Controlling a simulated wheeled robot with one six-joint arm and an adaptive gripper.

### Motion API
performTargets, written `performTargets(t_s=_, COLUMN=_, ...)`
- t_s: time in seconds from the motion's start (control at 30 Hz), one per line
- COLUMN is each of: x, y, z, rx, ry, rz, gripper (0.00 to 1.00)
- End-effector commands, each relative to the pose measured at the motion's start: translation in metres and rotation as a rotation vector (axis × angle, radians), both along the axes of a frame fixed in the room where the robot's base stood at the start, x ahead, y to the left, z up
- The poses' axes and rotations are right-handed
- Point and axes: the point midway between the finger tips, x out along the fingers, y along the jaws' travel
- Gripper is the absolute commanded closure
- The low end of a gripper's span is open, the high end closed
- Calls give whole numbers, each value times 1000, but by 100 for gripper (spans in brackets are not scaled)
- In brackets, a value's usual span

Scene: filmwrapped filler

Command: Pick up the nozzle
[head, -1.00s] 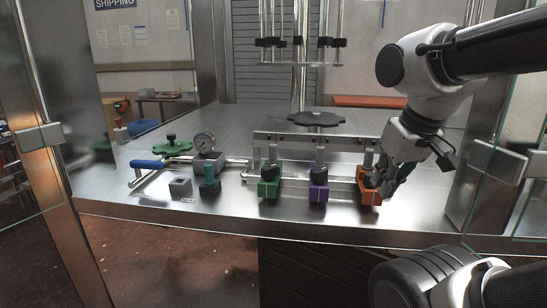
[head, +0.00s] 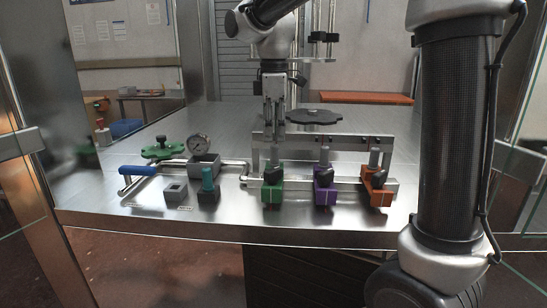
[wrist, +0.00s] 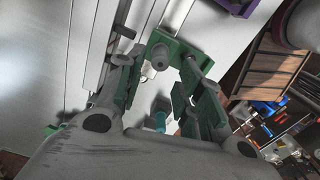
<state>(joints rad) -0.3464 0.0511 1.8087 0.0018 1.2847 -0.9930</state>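Three upright grey nozzle-like posts with black knobs sit on coloured blocks along the front of a steel rail: a green block (head: 272,194), a purple block (head: 325,194) and an orange block (head: 377,192). I cannot tell which one the task means. My gripper (head: 274,133) points down just above the post on the green block. In the wrist view my gripper (wrist: 166,80) has its fingers spread, with a grey round post top (wrist: 160,57) and green parts between and beside them. I see no firm hold on anything.
A black knob wheel (head: 315,116) is behind the rail.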

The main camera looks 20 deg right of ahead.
Motion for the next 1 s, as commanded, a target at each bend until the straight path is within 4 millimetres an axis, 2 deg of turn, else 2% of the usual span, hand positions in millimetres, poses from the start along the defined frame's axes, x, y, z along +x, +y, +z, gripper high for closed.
performTargets(t_s=0.47, x=0, y=-2, z=-66, rx=-1, ry=2, rz=-3, gripper=64)
performTargets(t_s=0.77, x=0, y=-1, z=-72, rx=0, ry=-1, rz=-4, gripper=64)
performTargets(t_s=0.93, x=0, y=-2, z=-72, rx=0, ry=-1, rz=-4, gripper=95)
performTargets(t_s=0.97, x=0, y=-2, z=-72, rx=0, ry=-1, rz=-4, gripper=100)
performTargets(t_s=1.0, x=0, y=-2, z=-72, rx=0, ry=-1, rz=-4, gripper=100)
